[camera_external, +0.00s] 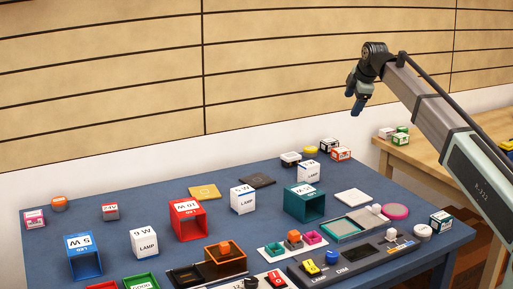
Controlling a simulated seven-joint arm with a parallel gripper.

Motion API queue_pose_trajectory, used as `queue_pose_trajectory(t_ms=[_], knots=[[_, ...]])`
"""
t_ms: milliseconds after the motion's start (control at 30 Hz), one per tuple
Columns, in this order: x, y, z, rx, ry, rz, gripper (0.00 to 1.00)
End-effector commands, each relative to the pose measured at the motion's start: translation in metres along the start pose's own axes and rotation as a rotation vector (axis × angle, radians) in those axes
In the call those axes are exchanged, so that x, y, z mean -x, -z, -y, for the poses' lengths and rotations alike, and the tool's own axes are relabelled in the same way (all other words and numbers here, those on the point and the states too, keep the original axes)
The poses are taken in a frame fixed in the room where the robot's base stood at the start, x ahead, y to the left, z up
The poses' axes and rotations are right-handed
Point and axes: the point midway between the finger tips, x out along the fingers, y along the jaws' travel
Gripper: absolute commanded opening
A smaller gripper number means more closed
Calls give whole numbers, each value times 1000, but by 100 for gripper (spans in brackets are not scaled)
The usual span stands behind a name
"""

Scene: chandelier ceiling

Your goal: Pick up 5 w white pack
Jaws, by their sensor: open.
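Three white lamp packs stand on the blue table. The middle pack (243,201) has a top label that seems to read 5 W, though the print is small. Another white pack (144,243) stands front left, its top marked with a 6 or 9. A third white pack (308,173) stands behind the teal bin, its label too small to read. My gripper (356,110) hangs in the air at upper right, above and well apart from the packs. It is open with nothing visible in it; its fingers are small and dark.
Open bins stand among the packs: blue marked 5 W (84,261), red marked 10 W (188,222) and teal (305,206). A grey device panel (350,268) and small trays fill the front right. Small boxes line the back edge. Bare table lies around the middle pack.

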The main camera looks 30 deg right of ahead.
Motion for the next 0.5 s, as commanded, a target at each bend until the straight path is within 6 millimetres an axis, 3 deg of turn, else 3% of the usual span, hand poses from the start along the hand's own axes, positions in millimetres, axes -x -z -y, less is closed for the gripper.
queue_pose_trajectory(t_ms=[33,100,500], knots=[[3,28,5,32,10,-9,77],[8,62,12,71,23,-18,77],[48,240,74,294,95,-60,77]])
